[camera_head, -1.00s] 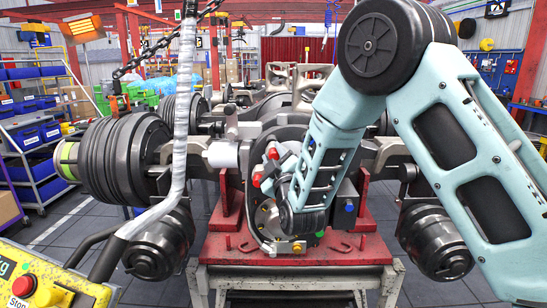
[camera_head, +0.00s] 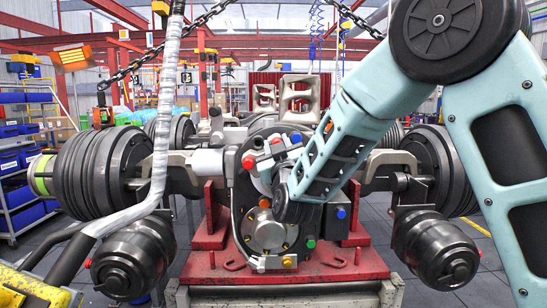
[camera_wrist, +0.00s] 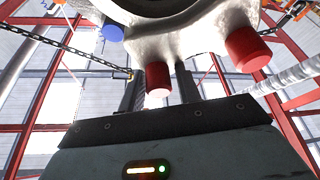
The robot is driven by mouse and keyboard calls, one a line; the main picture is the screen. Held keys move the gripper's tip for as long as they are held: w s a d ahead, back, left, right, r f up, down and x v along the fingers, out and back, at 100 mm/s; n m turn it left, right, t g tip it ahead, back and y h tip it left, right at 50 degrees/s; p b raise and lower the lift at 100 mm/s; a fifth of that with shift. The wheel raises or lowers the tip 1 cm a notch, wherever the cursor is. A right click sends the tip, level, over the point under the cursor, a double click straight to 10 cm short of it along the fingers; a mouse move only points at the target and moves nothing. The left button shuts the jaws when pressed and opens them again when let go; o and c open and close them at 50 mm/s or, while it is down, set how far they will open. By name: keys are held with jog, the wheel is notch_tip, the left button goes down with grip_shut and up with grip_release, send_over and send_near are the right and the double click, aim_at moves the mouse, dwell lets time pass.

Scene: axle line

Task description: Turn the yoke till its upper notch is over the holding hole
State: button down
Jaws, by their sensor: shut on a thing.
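The yoke (camera_head: 263,158) is a pale cast piece with red and blue caps, on the front of the dark axle housing. In the wrist view the yoke (camera_wrist: 185,28) fills the top, with a blue cap at left and red caps at centre and right. My gripper (camera_wrist: 158,88) has its two dark fingers on either side of the yoke's middle red-capped stub (camera_wrist: 158,78) and is shut on it. In the head view my forearm hides the gripper and the yoke's right side. I cannot make out the upper notch or the holding hole.
The axle rests on a red stand (camera_head: 205,262). Brake drums stand at left (camera_head: 80,175) and right (camera_head: 437,165), with dark cylinders below. A wrapped hose (camera_head: 160,130) and a yellow control box (camera_head: 30,285) are at the left. Chains hang overhead.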

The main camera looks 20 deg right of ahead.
jog(key=shift+a+f, duration=0.1)
jog(key=shift+a, duration=0.05)
jog(key=c, duration=1.2)
grip_release()
jog(key=shift+b+v, duration=3.05)
jog(key=shift+v, duration=5.7)
